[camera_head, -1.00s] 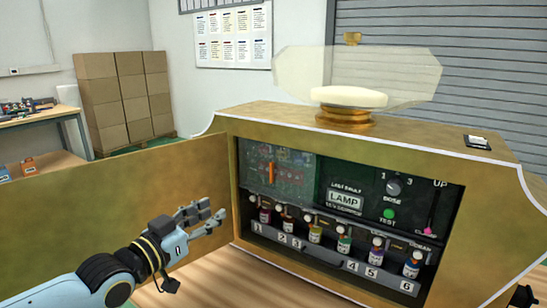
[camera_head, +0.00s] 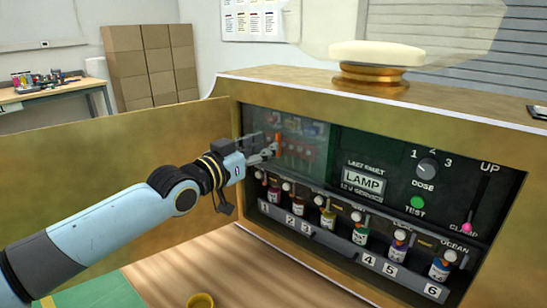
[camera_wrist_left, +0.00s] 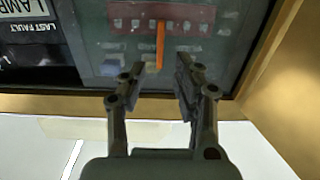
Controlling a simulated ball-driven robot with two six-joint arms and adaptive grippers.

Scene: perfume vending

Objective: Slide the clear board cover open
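The clear board cover (camera_head: 305,127) is a see-through panel over a circuit board in the upper left of the machine's opening. It has an upright orange handle (camera_head: 278,143). The cover (camera_wrist_left: 105,28) also shows in the left wrist view, with the orange handle (camera_wrist_left: 160,42) near its middle. My left gripper (camera_head: 270,150) is at the cover, close to the handle. In the left wrist view its fingers (camera_wrist_left: 163,70) are apart, one on each side of the handle's near end, and not closed on it. My right gripper is not in view.
The machine's gold door (camera_head: 90,165) stands open at the left, behind my left arm. Numbered bottles (camera_head: 327,222) stand in a row below the cover. A panel with a dose knob (camera_head: 428,168) and a green test button (camera_head: 417,203) is to the right.

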